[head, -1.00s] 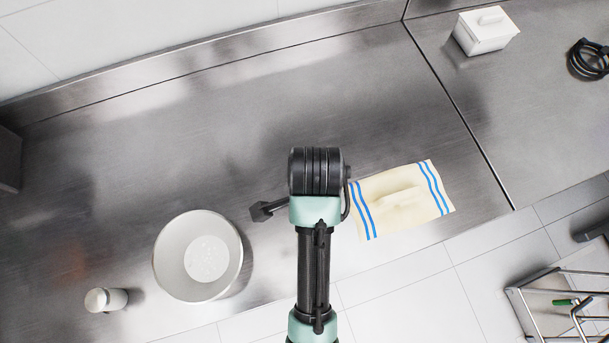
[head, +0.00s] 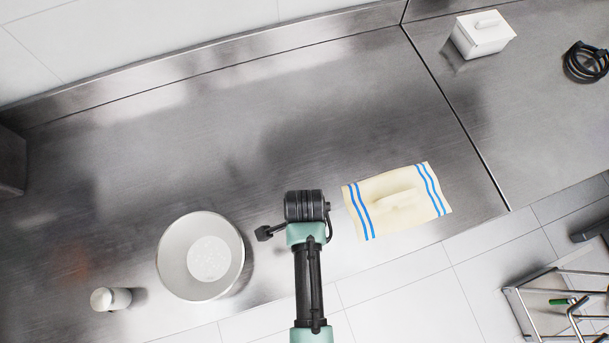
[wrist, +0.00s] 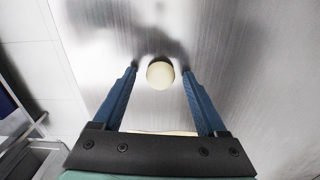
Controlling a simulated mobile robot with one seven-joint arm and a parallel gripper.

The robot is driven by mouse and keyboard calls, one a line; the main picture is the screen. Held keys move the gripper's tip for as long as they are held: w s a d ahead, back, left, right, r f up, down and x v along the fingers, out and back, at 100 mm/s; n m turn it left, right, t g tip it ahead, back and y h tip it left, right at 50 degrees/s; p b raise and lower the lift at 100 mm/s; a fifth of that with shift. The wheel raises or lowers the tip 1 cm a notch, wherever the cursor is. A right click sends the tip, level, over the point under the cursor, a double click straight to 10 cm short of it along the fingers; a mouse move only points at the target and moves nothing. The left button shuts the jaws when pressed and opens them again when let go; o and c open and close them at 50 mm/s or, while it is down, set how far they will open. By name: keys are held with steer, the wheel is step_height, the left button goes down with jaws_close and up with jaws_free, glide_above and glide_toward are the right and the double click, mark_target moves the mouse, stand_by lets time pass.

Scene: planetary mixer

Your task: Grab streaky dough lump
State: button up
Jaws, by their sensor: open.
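A smooth, rounded cream lump (wrist: 160,75) shows in the wrist view on the steel counter, and I take it for the dough lump. I cannot make out streaks on it. My gripper (wrist: 160,68) is open, with its blue fingers on either side of the lump and a gap on both sides. I cannot tell the height of the fingertips over the counter. In the head view my arm hides the gripper, and I cannot see this lump there.
A white bowl (head: 168,272) with pale contents stands left of my arm, beside a small white shaker (head: 110,299). A cream cloth with blue stripes (head: 372,190) lies to the right, with a pale bar-shaped thing (head: 397,200) on it.

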jaws_close()
stand_by(0.3)
